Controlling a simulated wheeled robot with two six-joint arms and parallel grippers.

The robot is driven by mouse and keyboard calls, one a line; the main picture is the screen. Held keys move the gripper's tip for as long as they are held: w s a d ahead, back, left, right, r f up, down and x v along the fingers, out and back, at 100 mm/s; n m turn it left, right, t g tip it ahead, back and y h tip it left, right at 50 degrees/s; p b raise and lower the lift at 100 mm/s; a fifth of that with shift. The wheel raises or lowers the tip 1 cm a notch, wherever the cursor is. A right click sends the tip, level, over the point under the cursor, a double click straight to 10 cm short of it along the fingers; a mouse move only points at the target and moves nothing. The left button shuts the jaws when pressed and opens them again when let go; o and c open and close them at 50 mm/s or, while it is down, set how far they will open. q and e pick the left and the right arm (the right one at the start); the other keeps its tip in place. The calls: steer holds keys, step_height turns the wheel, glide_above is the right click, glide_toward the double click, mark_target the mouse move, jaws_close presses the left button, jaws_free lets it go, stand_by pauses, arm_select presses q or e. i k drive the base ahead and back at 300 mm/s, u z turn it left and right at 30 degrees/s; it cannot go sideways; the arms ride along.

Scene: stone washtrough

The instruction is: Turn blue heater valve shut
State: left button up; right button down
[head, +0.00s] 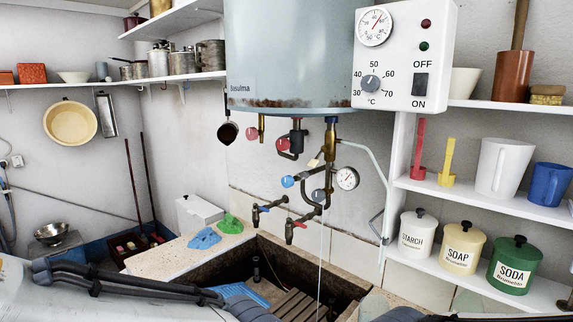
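The blue heater valve (287,181) is a round blue knob on the dark pipework under the heater tank (290,55). It sits to the left of a curved pipe, with a pressure gauge (347,178) to the right. Its handle angle is too small to read. Two red knobs, one at the left (253,134) and one nearer the middle (282,143), sit higher up. Below are a blue-marked tap (264,210) and a red-marked tap (302,225). Neither of my grippers can be made out, and nothing touches the blue valve.
The stone trough (180,262) lies below the taps, with a slatted wooden rack (297,304) inside. A thin pale vertical line (321,245) runs down from the pipework. Shelves with a soda canister (512,265) and jugs stand right. The air before the valve looks clear.

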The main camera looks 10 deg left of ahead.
mark_target(288, 181)
steer(key=u, duration=1.75)
steer(key=i, duration=1.85)
steer(key=z, duration=2.2)
